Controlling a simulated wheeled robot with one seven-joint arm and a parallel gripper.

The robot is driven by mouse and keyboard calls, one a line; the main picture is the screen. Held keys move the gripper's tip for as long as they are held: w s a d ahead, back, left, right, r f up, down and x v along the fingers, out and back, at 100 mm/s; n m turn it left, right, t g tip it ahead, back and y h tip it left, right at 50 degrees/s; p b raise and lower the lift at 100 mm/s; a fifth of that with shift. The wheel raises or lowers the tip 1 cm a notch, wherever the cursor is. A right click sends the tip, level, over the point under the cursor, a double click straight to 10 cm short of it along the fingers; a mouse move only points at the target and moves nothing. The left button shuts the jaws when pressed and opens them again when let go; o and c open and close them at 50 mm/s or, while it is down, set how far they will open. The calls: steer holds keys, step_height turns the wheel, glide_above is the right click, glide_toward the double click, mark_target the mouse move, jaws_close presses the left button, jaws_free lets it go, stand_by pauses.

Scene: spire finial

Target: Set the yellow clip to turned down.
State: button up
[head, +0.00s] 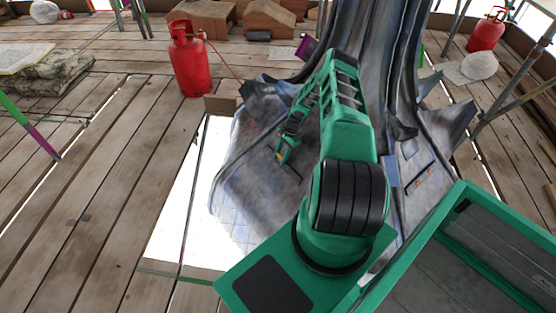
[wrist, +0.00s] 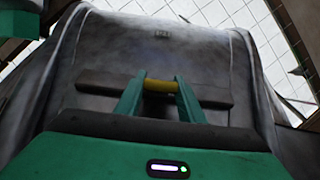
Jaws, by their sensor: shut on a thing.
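The yellow clip (wrist: 160,86) shows in the wrist view as a short yellow bar on a dark, flat strip (wrist: 97,88) against the grey metal sheet. My gripper (wrist: 160,92) has its two green fingers on either side of the clip, shut on it. In the head view my gripper (head: 281,155) is at the grey metal surface at the foot of the spire, with a small yellow spot at its tip. The fingers hide part of the clip, and I cannot tell which way it is turned.
The grey metal spire (head: 370,50) rises behind my arm, with pointed metal flaps around its base. A red gas cylinder (head: 189,60) stands at the left on the plank floor (head: 90,200). A bright opening (head: 180,225) lies left of the metal sheet.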

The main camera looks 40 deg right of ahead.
steer(key=shift+d+f+y, duration=0.1)
steer(key=shift+d+y, duration=0.3)
steer(key=shift+y, duration=0.35)
steer(key=shift+d+y, duration=0.35)
steer(key=shift+y, duration=0.4)
steer(key=shift+w+d, duration=0.1)
steer(key=o, duration=1)
steer(key=shift+o, duration=0.2)
steer(key=v, duration=1)
steer(key=shift+d, duration=0.35)
